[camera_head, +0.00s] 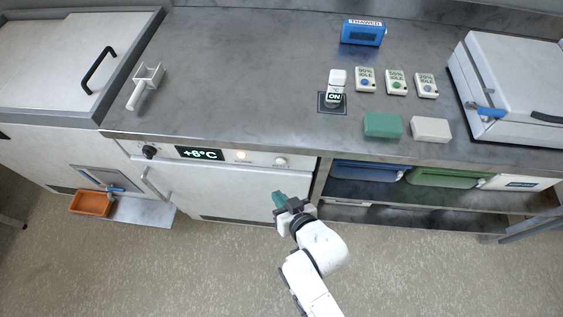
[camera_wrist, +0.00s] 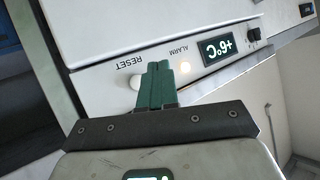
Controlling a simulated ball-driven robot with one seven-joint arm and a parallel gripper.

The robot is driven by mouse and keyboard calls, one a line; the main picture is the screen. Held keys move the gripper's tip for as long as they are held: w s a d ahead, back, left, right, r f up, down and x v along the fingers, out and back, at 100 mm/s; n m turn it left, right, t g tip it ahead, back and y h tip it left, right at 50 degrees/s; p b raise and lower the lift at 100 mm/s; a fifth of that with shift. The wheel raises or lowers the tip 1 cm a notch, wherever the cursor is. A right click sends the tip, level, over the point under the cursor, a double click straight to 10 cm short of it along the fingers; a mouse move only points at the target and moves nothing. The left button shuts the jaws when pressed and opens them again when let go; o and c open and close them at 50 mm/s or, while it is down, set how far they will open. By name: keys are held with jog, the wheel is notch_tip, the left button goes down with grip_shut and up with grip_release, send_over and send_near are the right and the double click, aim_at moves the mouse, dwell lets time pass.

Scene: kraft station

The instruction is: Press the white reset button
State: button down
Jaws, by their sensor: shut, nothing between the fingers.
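The white reset button (camera_head: 281,161) is a small round knob at the right end of the panel on the front of the fridge unit. In the wrist view the button (camera_wrist: 135,82) sits below the upside-down word RESET, partly covered by my fingers. My gripper (camera_head: 279,197) has green fingers, closed together and empty. In the head view it is in front of the fridge door, lower in the picture than the button. In the wrist view the fingertips (camera_wrist: 158,66) point at the panel just beside the button; I cannot tell whether they touch it.
A lit alarm lamp (camera_head: 241,155), a +6°C display (camera_head: 199,153) and a black knob (camera_head: 149,152) share the panel. The fridge door handle (camera_head: 154,188) juts out at left. The steel counter (camera_head: 240,75) overhangs above, and open shelves (camera_head: 420,192) stand to the right.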

aim_at(281, 161)
jog(key=w+b, duration=0.2)
jog(key=w, duration=0.4)
jog(key=shift+w, duration=0.4)
jog(key=shift+w+d, duration=0.1)
dwell(1.6)
jog(key=shift+w+b, duration=0.3)
jog(key=shift+b, duration=0.05)
jog(key=shift+w, duration=0.45)
dwell(0.9)
jog(key=shift+s+p, duration=0.3)
jog(key=shift+s, duration=0.55)
